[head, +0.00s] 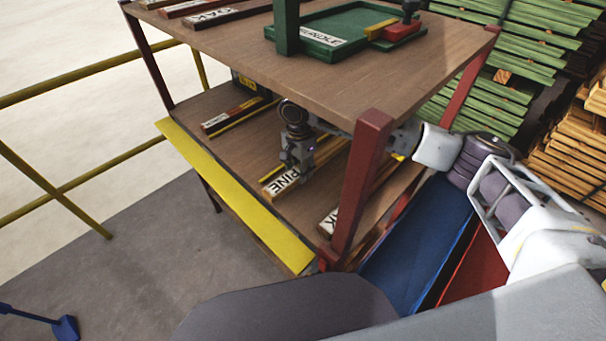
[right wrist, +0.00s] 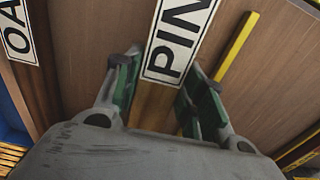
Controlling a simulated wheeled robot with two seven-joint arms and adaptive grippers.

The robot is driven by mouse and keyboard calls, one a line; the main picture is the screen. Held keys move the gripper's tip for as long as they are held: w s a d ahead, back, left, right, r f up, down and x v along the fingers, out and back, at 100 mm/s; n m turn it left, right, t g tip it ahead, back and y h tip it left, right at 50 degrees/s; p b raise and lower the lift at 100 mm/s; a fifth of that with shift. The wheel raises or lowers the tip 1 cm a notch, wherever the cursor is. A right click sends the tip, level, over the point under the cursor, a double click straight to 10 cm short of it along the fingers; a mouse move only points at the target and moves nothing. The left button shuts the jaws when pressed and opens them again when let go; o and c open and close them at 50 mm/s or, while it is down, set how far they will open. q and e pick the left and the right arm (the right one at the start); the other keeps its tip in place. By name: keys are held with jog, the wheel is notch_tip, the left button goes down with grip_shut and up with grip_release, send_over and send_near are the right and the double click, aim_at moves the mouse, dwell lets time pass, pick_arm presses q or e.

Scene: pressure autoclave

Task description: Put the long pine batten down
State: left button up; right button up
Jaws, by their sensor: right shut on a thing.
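The long pine batten (right wrist: 153,106) shows as a tan strip between the fingers of my right gripper (right wrist: 162,75) in the right wrist view. That gripper is shut on it. A white PINE label (right wrist: 181,38) lies in line with the batten, just past the fingertips. In the head view my right gripper (head: 297,163) reaches over the lower shelf (head: 235,145), close behind the PINE label (head: 282,180). The gripper and arm hide much of the batten there. I cannot tell whether the batten touches the shelf. My left gripper is out of view.
The upper shelf (head: 225,50) overhangs my right arm, and a red post (head: 359,185) stands close by. Yellow strips (right wrist: 237,48) lie beside the PINE label. Another label (right wrist: 17,32) is to its left in the wrist view. A yellow panel (head: 235,197) edges the lower shelf.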

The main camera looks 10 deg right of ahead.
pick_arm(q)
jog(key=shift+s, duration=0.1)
pick_arm(e)
jog(key=shift+w+d, duration=0.15)
jog(key=shift+d, duration=0.1)
jog(key=shift+w+d+f, duration=0.15)
jog(key=shift+d+f, duration=0.05)
jog(key=shift+f, duration=0.5)
jog(key=shift+w+d+f, duration=0.1)
jog(key=shift+d+f, duration=0.1)
jog(key=shift+f, duration=0.8)
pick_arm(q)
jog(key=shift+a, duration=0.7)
